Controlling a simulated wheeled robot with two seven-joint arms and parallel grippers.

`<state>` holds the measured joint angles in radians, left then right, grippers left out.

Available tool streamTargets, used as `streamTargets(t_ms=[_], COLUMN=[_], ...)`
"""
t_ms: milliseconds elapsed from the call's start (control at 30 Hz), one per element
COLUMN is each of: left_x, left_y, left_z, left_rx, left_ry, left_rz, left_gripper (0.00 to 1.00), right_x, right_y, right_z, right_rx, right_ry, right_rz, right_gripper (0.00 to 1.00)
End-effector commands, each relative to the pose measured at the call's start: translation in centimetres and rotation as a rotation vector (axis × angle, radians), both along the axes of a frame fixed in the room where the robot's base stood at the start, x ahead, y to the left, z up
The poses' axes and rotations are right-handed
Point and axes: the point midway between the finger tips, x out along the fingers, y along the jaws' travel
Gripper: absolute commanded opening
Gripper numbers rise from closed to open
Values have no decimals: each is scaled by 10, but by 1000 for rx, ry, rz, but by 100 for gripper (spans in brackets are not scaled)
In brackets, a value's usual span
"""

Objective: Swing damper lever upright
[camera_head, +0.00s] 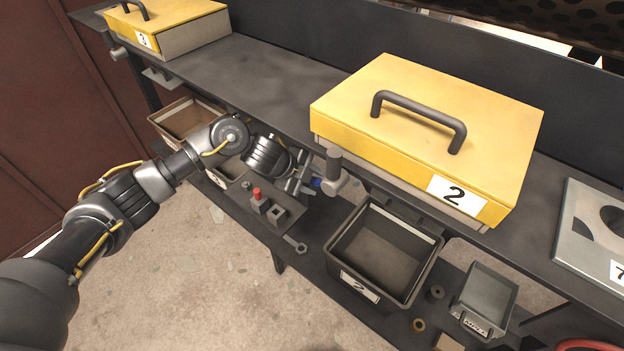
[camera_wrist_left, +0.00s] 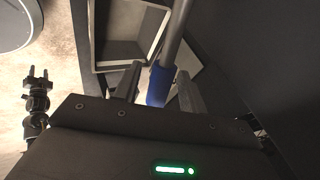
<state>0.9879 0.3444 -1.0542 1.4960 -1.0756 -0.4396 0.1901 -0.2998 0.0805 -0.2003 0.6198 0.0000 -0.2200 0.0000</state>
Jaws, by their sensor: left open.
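The damper lever has a blue grip (camera_head: 317,183) and a grey hub (camera_head: 333,166) under the shelf's front edge, left of the large yellow-lidded box. In the head view it points left, not upright. My left gripper (camera_head: 306,181) is at the grip. In the left wrist view the blue grip (camera_wrist_left: 161,85) lies between the two spread fingers of my left gripper (camera_wrist_left: 160,92), with the metal rod running up from it. Contact cannot be told. What looks like my right gripper (camera_wrist_left: 38,76) is small at the left of the wrist view; its opening is unclear.
The yellow-lidded box (camera_head: 430,120) marked 2 stands on the dark shelf (camera_head: 290,85) right above the lever. A black bin (camera_head: 385,250) sits below right. Small blocks, one with a red top (camera_head: 257,195), and a wrench (camera_head: 295,244) lie on the lower shelf.

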Motion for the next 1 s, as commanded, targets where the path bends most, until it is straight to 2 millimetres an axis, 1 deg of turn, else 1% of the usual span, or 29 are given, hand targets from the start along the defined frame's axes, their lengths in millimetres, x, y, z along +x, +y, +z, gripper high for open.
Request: streamTargets(t_ms=[67, 167, 300, 400, 767, 1000], left_x=[0, 0, 0, 0, 0, 4], left_y=[0, 0, 0, 0, 1, 6], left_z=[0, 0, 0, 0, 3, 14], left_rx=[0, -1, -1, -1, -18, -114], left_ry=[0, 0, 0, 0, 15, 85], left_rz=[0, -1, -1, -1, 1, 2], left_gripper=[41, 30, 11, 0, 0, 0], right_x=[0, 0, 0, 0, 0, 0], right_y=[1, 2, 2, 2, 2, 1], right_z=[0, 0, 0, 0, 1, 4], right_rx=[1, 2, 3, 3, 2, 1], right_ry=[0, 0, 0, 1, 0, 0], right_rz=[-1, -1, -1, -1, -1, -1], right_gripper=[43, 43, 43, 43, 43, 43])
